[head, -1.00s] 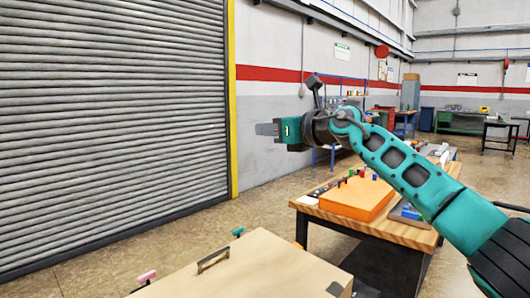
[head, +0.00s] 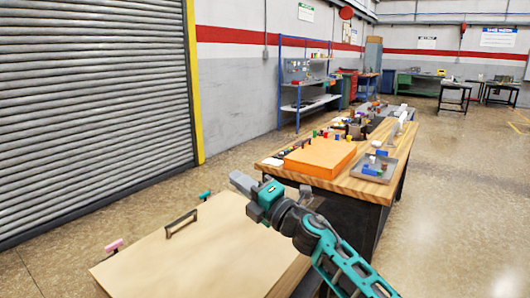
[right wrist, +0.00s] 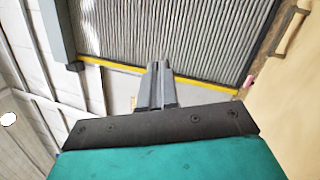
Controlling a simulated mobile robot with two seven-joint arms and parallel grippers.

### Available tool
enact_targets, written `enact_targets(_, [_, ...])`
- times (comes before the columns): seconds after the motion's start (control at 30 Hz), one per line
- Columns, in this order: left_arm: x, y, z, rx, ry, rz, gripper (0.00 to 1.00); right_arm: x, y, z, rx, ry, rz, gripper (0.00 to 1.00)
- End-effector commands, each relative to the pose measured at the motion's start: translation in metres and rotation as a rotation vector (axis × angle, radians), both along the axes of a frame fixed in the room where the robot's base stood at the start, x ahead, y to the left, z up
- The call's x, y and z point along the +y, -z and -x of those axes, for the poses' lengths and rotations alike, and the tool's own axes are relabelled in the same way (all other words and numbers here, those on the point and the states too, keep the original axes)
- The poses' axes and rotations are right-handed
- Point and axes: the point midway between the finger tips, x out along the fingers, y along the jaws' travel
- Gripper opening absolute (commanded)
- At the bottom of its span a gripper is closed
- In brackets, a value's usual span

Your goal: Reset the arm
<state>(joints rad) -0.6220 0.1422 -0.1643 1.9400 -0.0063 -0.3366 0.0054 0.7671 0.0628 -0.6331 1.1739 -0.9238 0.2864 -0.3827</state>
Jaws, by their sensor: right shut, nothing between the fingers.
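My right gripper (head: 243,184) shows in the head view above the back right corner of a tan wooden box (head: 215,255). Its fingers are shut with nothing between them. In the right wrist view the two closed fingers (right wrist: 159,88) point toward the roller shutter, and the box with its handle is at the right edge. The right arm comes in from the lower right. My left gripper is not in view.
A wooden workbench (head: 375,187) stands right of my arm, with an orange box (head: 320,158) and a grey tray (head: 375,172) on it. The box has a dark handle (head: 181,223). A grey roller shutter (head: 90,110) fills the left. Open floor (head: 465,200) lies at the right.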

Motion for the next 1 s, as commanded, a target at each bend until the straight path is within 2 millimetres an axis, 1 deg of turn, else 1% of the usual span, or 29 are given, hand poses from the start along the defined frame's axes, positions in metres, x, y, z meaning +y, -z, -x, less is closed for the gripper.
enact_targets(0.03, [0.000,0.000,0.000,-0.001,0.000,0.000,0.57,-0.009,0.020,0.007,0.075,0.015,-0.067,0.00])
enact_targets(0.27, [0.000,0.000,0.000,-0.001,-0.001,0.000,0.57,-0.051,0.095,0.036,0.385,0.109,-0.355,0.00])
enact_targets(0.3, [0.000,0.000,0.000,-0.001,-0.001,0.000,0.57,-0.059,0.109,0.043,0.439,0.127,-0.402,0.00])
enact_targets(0.47, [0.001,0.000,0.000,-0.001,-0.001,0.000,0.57,-0.093,0.163,0.075,0.649,0.213,-0.588,0.00])
enact_targets(0.5, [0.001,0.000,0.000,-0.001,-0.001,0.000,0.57,-0.102,0.176,0.084,0.700,0.237,-0.632,0.00])
enact_targets(0.57, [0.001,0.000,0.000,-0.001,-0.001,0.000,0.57,-0.114,0.196,0.099,0.774,0.273,-0.698,0.00])
enact_targets(0.6, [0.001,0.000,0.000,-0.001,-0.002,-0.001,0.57,-0.122,0.209,0.110,0.825,0.298,-0.741,0.00])
enact_targets(0.67, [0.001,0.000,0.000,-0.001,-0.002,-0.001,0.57,-0.135,0.227,0.127,0.898,0.338,-0.805,0.00])
enact_targets(0.7, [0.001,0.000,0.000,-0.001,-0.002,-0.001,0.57,-0.143,0.240,0.139,0.947,0.365,-0.846,0.00])
enact_targets(0.77, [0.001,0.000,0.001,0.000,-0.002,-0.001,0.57,-0.155,0.257,0.158,1.018,0.406,-0.909,0.00])
enact_targets(0.8, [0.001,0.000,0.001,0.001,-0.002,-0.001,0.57,-0.163,0.268,0.172,1.064,0.435,-0.949,0.00])
enact_targets(0.87, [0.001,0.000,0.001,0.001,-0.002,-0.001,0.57,-0.174,0.284,0.193,1.131,0.478,-1.007,0.00])
enact_targets(1.0, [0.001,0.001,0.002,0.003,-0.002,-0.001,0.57,-0.199,0.315,0.245,1.281,0.584,-1.138,0.00])
